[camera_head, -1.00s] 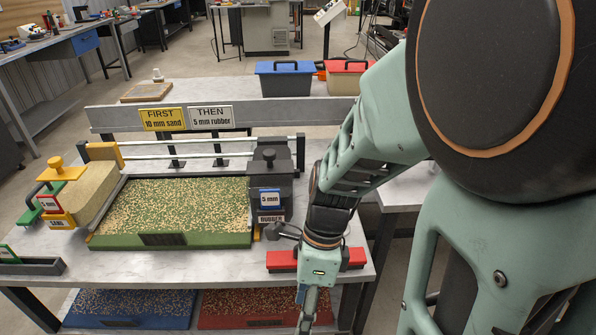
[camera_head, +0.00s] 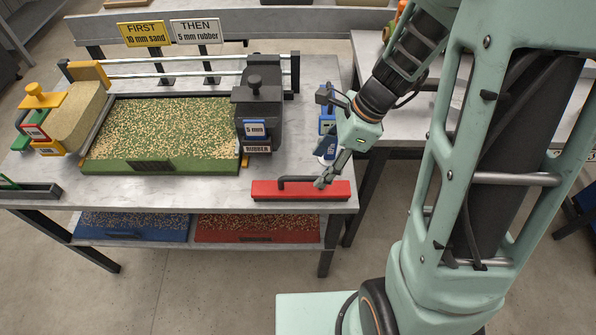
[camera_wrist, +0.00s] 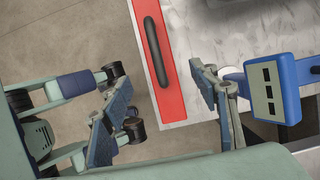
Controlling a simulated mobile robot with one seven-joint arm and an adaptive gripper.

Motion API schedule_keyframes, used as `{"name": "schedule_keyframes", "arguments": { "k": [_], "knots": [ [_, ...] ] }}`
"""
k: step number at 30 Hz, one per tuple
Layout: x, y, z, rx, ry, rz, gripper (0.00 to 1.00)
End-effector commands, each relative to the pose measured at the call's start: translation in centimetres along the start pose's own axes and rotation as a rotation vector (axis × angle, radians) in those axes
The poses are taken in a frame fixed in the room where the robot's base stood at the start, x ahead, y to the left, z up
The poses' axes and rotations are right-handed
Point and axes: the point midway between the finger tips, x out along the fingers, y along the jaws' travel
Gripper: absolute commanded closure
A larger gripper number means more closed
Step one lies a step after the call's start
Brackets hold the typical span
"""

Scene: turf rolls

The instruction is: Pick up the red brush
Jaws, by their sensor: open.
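The red brush (camera_head: 300,191) is a long red block with a dark bar handle, lying at the front right edge of the table. In the wrist view the red brush (camera_wrist: 171,95) runs up and down ahead of the fingers, its dark handle along its middle. My gripper (camera_head: 323,181) is over the brush's right end in the head view. The gripper (camera_wrist: 163,78) is open, with one finger on each side of the brush's near end. No hold shows, and I cannot tell the exact height between fingertips and brush.
A blue device (camera_wrist: 272,95) stands close to the right finger. The black rubber hopper (camera_head: 258,118) and the green-framed turf tray (camera_head: 160,166) are left of my gripper.

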Motion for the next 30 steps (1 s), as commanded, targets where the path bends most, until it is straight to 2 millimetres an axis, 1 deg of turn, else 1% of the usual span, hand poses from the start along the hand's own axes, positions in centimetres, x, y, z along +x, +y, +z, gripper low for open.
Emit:
{"name": "schedule_keyframes", "arguments": {
  "k": [1,4,10,12,17,24,27,30],
  "knots": [
    [0.4,0.0,-0.3,0.003,0.003,0.003,0.45],
    [1.4,0.1,-0.4,0.003,0.005,0.009,0.45],
    [4.7,0.1,-0.4,0.004,0.005,0.010,0.45],
    [5.4,0.1,-0.4,0.004,0.005,0.008,0.45],
    [6.5,0.1,-0.3,0.004,0.005,0.008,0.45],
    [10.1,0.2,-0.3,0.003,0.006,0.010,0.45],
    [11.0,0.1,-0.2,0.003,0.006,0.008,0.45],
    [11.3,0.1,-0.2,0.003,0.005,0.007,0.45]
  ]
}}
